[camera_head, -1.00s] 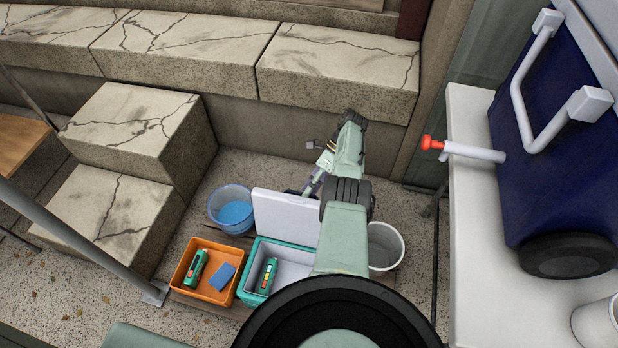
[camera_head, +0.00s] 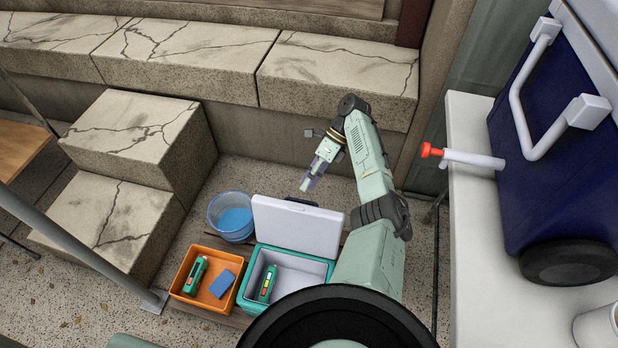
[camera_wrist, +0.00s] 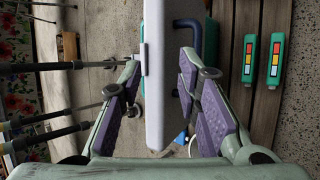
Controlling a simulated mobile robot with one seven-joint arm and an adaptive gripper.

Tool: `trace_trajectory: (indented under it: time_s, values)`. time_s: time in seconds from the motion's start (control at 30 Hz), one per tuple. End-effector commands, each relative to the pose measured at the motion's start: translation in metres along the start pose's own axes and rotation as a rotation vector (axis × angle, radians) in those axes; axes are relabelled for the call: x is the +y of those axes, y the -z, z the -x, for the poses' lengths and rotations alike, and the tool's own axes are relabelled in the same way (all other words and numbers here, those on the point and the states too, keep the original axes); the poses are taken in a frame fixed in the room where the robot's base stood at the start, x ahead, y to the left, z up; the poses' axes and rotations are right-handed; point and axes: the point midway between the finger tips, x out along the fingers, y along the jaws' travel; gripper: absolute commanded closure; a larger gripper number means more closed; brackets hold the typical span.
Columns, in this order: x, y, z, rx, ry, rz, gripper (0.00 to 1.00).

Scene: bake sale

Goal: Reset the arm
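My gripper (camera_head: 309,180) hangs from the bent arm in the head view, above the floor behind the upright white lid (camera_head: 297,226) of the teal cooler (camera_head: 247,289). In the wrist view my gripper (camera_wrist: 161,78) is open, its purple-padded fingers spread apart. A long white slab (camera_wrist: 158,85) shows edge-on between the fingers; I cannot tell how far it is from them. Nothing is seen gripped.
A green striped device (camera_head: 267,283) lies in the cooler. An orange bin (camera_head: 190,294) holds another green device (camera_head: 195,275) and a blue block (camera_head: 222,284). A blue bucket (camera_head: 232,218) stands behind. Stone steps (camera_head: 130,140) rise left; a white table (camera_head: 468,200) stands right.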

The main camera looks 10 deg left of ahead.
Motion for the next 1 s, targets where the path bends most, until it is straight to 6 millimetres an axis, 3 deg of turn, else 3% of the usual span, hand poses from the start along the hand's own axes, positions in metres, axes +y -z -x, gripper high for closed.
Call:
trace_trajectory:
  time_s: [0.77, 0.87, 0.97, 1.0]
  values:
    - [0.007, -0.01, 0.005, 0.002, 0.013, 0.026, 0.69]
    - [0.004, -0.039, -0.001, 0.006, 0.083, 0.151, 0.69]
    - [0.002, -0.098, -0.009, 0.012, 0.222, 0.398, 0.69]
    - [0.003, -0.127, -0.011, 0.014, 0.292, 0.521, 0.69]
